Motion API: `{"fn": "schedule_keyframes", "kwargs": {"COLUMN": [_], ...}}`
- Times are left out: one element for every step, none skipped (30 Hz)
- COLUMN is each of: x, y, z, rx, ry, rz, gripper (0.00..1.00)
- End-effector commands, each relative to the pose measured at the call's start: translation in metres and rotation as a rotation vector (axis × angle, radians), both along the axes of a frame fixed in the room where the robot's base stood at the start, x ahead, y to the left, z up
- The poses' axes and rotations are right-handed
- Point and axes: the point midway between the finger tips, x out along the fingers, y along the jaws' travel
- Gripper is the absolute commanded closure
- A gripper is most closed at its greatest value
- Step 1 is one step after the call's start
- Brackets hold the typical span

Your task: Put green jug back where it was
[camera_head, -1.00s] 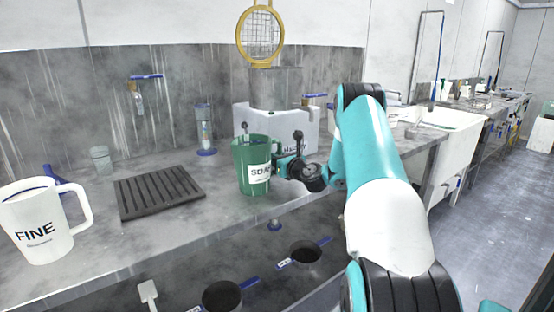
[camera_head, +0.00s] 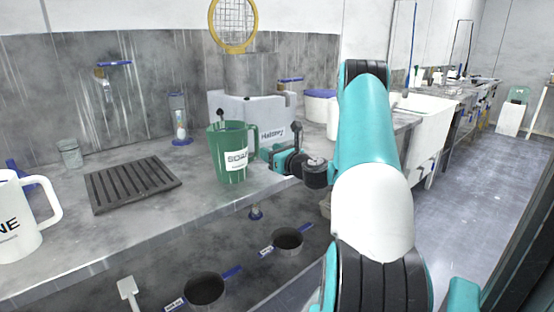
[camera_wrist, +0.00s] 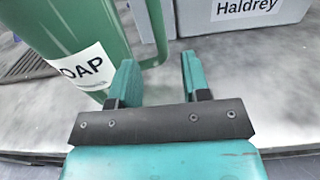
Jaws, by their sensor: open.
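The green jug (camera_head: 231,168), with a white label reading SOAP, stands upright on the grey counter (camera_head: 130,222). It also fills the upper left of the wrist view (camera_wrist: 62,28), where its handle (camera_wrist: 157,30) shows on its right side. My gripper (camera_wrist: 156,76) is open in the wrist view, its two teal fingers apart and pointing towards the handle. I see bare counter between the fingers. In the head view my gripper is just right of the jug, and its fingertips are partly hidden there.
A black slatted mat (camera_head: 133,184) lies left of the jug. A white jug (camera_head: 18,225) stands at the far left. A grey-white box (camera_head: 262,118) marked Haldrey stands behind the green jug. Dark pans (camera_head: 205,288) sit below the counter's front edge.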

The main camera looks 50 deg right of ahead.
Motion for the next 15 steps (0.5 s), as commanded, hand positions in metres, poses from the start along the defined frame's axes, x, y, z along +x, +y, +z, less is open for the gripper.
{"fn": "schedule_keyframes", "kwargs": {"x": [-0.007,-0.009,-0.013,-0.016,-0.018,-0.021,-0.023,-0.024,-0.026,-0.027,-0.027,-0.028,-0.029,-0.029,-0.029], "y": [0.0,0.001,0.002,0.002,0.003,0.003,0.004,0.005,0.005,0.006,0.006,0.006,0.006,0.006,0.007], "z": [-0.006,-0.006,-0.006,-0.005,-0.005,-0.004,-0.004,-0.004,-0.003,-0.002,-0.002,-0.001,-0.001,0.0,0.0], "rx": [-0.002,-0.003,-0.003,-0.003,-0.002,-0.003,-0.003,-0.002,-0.002,-0.002,-0.002,-0.002,-0.002,-0.001,-0.001], "ry": [-0.001,-0.001,-0.001,-0.001,-0.002,-0.001,-0.001,-0.001,-0.001,-0.001,-0.001,-0.001,-0.001,0.0,0.0], "rz": [-0.002,-0.001,-0.001,-0.002,-0.001,-0.001,-0.001,-0.001,-0.001,0.0,0.0,0.0,0.0,0.0,0.001], "gripper": [0.57,0.57,0.57,0.57,0.57,0.57,0.57,0.57,0.57,0.57,0.57,0.57,0.57,0.57,0.57]}}
